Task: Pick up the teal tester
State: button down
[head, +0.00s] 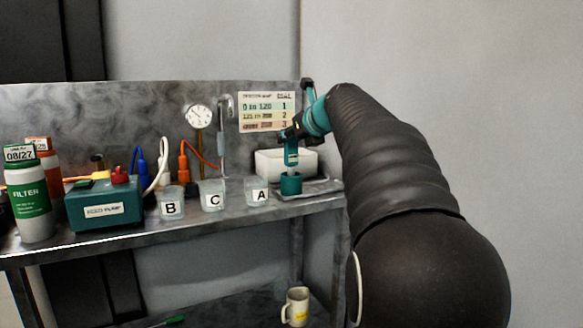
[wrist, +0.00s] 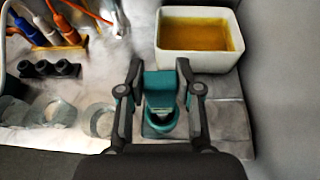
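The teal tester (head: 291,184) is upright at the right end of the metal shelf, over a grey tray, with a round cup-like base and a narrower upper body. In the wrist view, the tester (wrist: 160,83) lies between the two dark fingers of my gripper (wrist: 159,68). My gripper (head: 291,134) is at the tester's upper end in the head view. The fingers are close to both sides of the tester, but whether they press on it is not clear. I cannot tell whether its base touches the tray.
A white basin (wrist: 199,62) with amber liquid stands right behind the tester. Clear cups A (head: 258,192), C (head: 212,196) and B (head: 171,203) stand to its left. A teal box (head: 104,207) and a filter bottle (head: 29,195) are farther left. A wall bounds the right.

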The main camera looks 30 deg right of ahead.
jog(key=shift+r, duration=0.1)
jog(key=shift+r, duration=0.5)
jog(key=r+p, duration=0.1)
jog(key=r, duration=0.2)
jog(key=shift+s+d+r+p, duration=0.2)
jog(key=shift+r+p, duration=0.1)
jog(key=shift+p, duration=0.1)
jog(key=s+d+r+p, duration=0.2)
jog(key=s+d+r, duration=0.4)
jog(key=s+d, duration=0.15)
notch_tip(320, 180, up, 7)
jog(key=shift+s, duration=0.4)
jog(key=shift+r, duration=0.1)
dwell(0.4)
